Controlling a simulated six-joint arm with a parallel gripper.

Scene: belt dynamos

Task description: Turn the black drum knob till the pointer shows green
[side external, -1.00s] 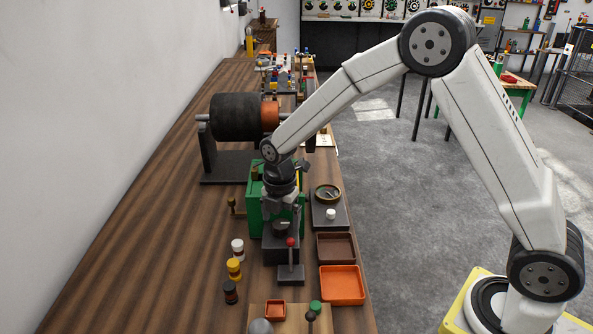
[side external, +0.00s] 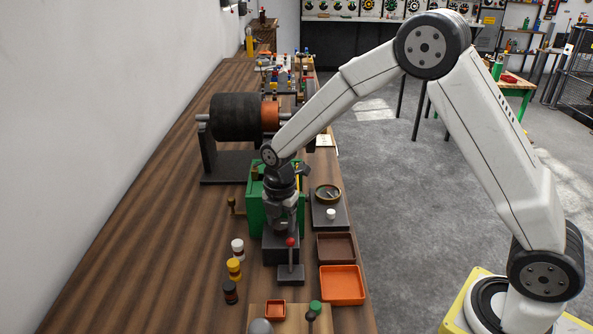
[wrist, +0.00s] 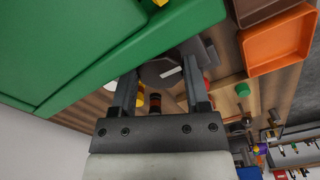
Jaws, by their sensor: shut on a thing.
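The black drum knob (wrist: 160,74) is a dark round piece with a white mark on top, seen between my fingers in the wrist view. My gripper (wrist: 160,72) is shut on it, one finger on each side. In the side view my gripper (side external: 281,226) points down over a dark block (side external: 281,250) in front of the green housing (side external: 256,212), and hides most of the knob. I cannot make out the pointer's reading or any green mark on a scale.
A red-tipped lever (side external: 290,258) stands just in front of the block. White, yellow and black jars (side external: 234,268) stand to the left. A brown tray (side external: 336,247), an orange tray (side external: 342,285) and a round dial unit (side external: 328,194) lie to the right.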

